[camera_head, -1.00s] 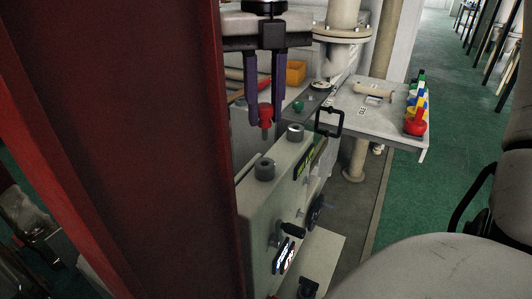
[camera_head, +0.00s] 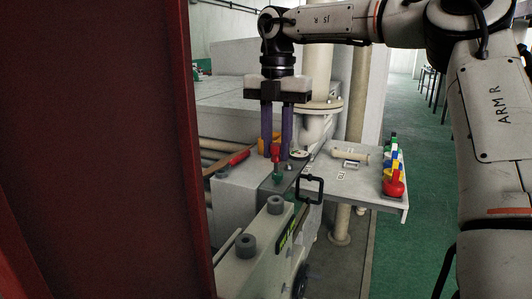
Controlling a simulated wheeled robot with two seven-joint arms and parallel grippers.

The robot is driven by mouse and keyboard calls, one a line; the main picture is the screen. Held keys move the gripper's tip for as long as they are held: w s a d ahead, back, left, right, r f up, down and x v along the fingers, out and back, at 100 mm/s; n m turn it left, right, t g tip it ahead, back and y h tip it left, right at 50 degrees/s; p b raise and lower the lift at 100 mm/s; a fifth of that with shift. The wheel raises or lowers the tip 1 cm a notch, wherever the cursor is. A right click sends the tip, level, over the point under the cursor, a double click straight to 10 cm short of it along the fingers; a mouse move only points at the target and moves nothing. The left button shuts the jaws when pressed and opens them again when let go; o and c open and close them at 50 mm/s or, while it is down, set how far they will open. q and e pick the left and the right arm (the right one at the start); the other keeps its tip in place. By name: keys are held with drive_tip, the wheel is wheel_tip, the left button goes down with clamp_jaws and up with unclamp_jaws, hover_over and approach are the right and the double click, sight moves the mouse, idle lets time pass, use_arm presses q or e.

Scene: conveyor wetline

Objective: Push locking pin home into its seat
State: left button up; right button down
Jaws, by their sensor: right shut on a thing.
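My right gripper (camera_head: 277,154) points down with two purple fingers and is shut on the red-headed pin (camera_head: 276,150). The pin is held upright in the air, and its lower end lines up in the picture with a green knob, so its tip is hard to make out. Two grey round sockets with dark holes, a farther one (camera_head: 275,204) and a nearer one (camera_head: 246,244), stand on top of the pale machine block (camera_head: 262,268). The gripper and pin appear above and beyond both sockets. I cannot tell which socket is the pin's seat. My left gripper is not in view.
A large red panel (camera_head: 95,150) blocks the left side. The green knob (camera_head: 277,177) stands on a dark plate behind the block. A black square handle (camera_head: 310,188) sticks up beside it. A side table (camera_head: 350,185) holds a pale roller and several coloured pieces.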

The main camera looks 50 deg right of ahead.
sight(276, 161)
drive_tip(key=shift+f+b, duration=0.3)
drive_tip(key=shift+f, duration=2.05)
drive_tip(key=shift+f+b, duration=0.5)
drive_tip(key=shift+f, duration=0.3)
drive_tip(key=shift+f+b, duration=1.05)
drive_tip(key=shift+f, duration=0.75)
drive_tip(key=c, duration=1.4)
unclamp_jaws()
drive_tip(key=shift+c, duration=0.2)
wheel_tip(276, 161, up, 10)
drive_tip(key=shift+r, duration=0.25)
drive_tip(key=shift+f, duration=0.1)
